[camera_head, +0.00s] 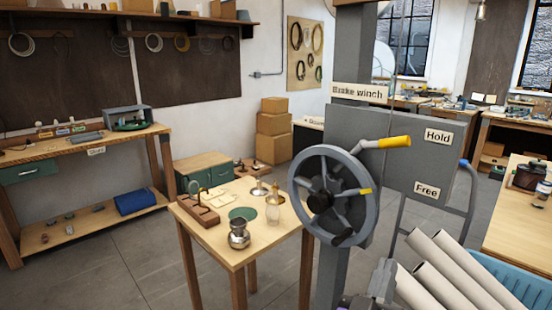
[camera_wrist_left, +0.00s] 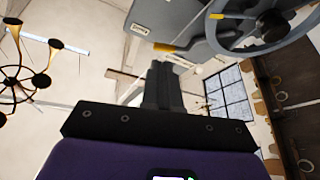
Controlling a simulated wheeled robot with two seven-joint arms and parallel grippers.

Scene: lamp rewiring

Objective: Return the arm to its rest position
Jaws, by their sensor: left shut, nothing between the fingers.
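My left gripper (camera_head: 384,268) shows low in the head view, just below and right of the winch wheel and apart from it. In the left wrist view the left gripper (camera_wrist_left: 166,68) points upward with its fingers shut and nothing between them. The lever lies beside a grey panel (camera_head: 350,130) labelled Hold and Free, nearer Hold. The handwheel also shows at the top right of the left wrist view (camera_wrist_left: 262,28). My right gripper is in neither view.
A small wooden table (camera_head: 213,238) with lamp parts stands left of the winch. White rolls (camera_head: 450,262) in a blue bin (camera_head: 508,280) are close on the gripper's right. A workbench (camera_head: 90,145) stands at the far left. Grey floor (camera_head: 130,275) is clear at the lower left.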

